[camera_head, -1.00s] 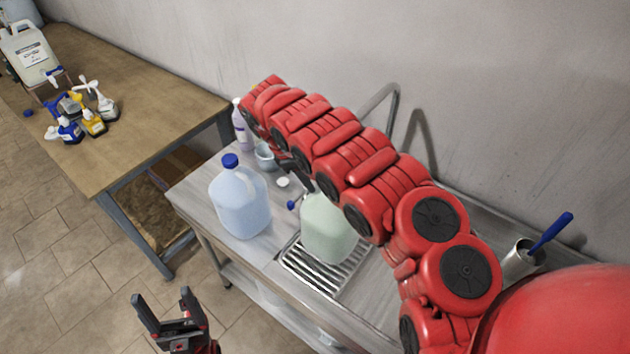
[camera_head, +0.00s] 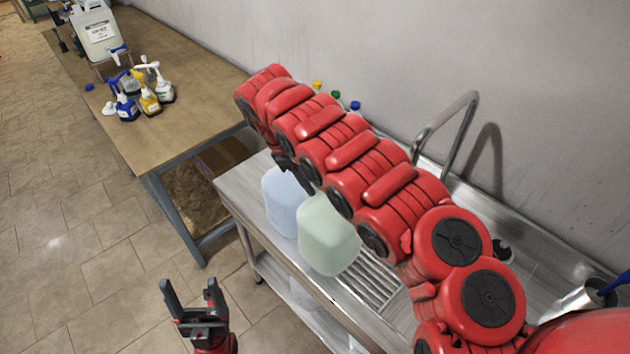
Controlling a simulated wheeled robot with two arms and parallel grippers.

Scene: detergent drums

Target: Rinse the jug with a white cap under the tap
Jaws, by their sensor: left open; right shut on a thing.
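A translucent pale green jug (camera_head: 328,236) hangs in front of the counter, overlapping the left end of the slotted drain grate (camera_head: 374,283). Its top and cap are hidden behind my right arm. My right gripper (camera_head: 304,182) is mostly hidden by that arm, with a dark part showing just above the jug, and is shut on it. A pale blue jug (camera_head: 280,203) stands behind and left of it, its top covered by the arm. The metal tap (camera_head: 455,124) arches at the back right of the counter. My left gripper (camera_head: 192,300) is open and empty over the floor.
The steel counter (camera_head: 240,190) stands along the wall. Several coloured bottle tops (camera_head: 336,95) show behind my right arm. A metal cup (camera_head: 580,300) with a blue-handled tool is at right. A wooden table (camera_head: 190,110) at left bears spray bottles (camera_head: 150,105) and a white canister (camera_head: 97,32).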

